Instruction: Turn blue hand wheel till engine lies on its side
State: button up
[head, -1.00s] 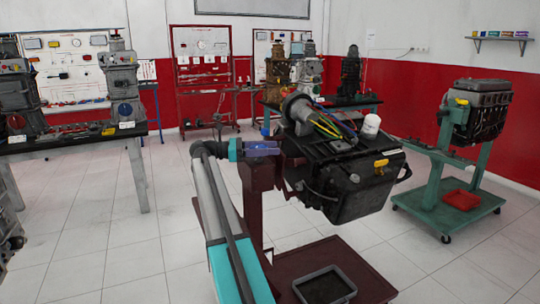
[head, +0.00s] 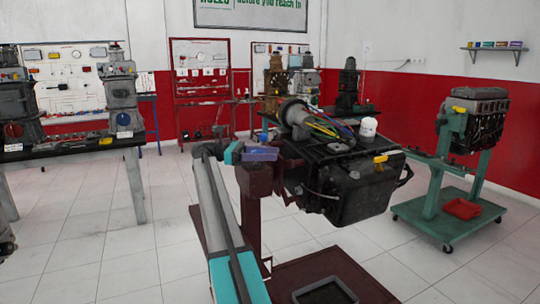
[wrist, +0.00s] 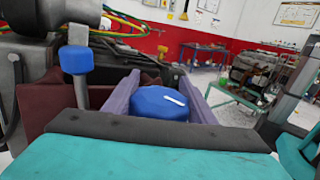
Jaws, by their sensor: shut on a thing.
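The engine (head: 345,193) is a dark block on a dark red stand (head: 258,205) in the middle of the head view. It sits tilted, with coloured hoses, a white cap (head: 368,127) and a yellow part (head: 380,158). My gripper (head: 262,153) is at the stand's near left side. In the wrist view, my gripper's purple fingers (wrist: 159,100) are shut on a round blue knob (wrist: 155,103) of the hand wheel. A second blue knob (wrist: 76,60) on a grey stem stands to the left, apart from the fingers. The rest of the wheel is mostly hidden.
A dark tray (head: 325,292) lies on the stand's base under the engine. A green trolley with another engine (head: 475,120) stands at right. A bench (head: 80,148) with engines is at left.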

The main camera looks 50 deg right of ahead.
jog(key=o, duration=1)
jog(key=shift+s, duration=0.35)
jog(key=shift+o, duration=0.2)
jog(key=shift+w, duration=0.15)
jog(key=shift+r, duration=0.2)
jog(key=shift+r, duration=1.55)
jog(key=s+a+r+b, duration=0.1)
jog(key=s+a+b, duration=0.9)
jog(key=s+b, duration=0.2)
jog(key=shift+a+r+b, duration=0.25)
jog(key=shift+a+b, duration=0.1)
jog(key=shift+b, duration=0.7)
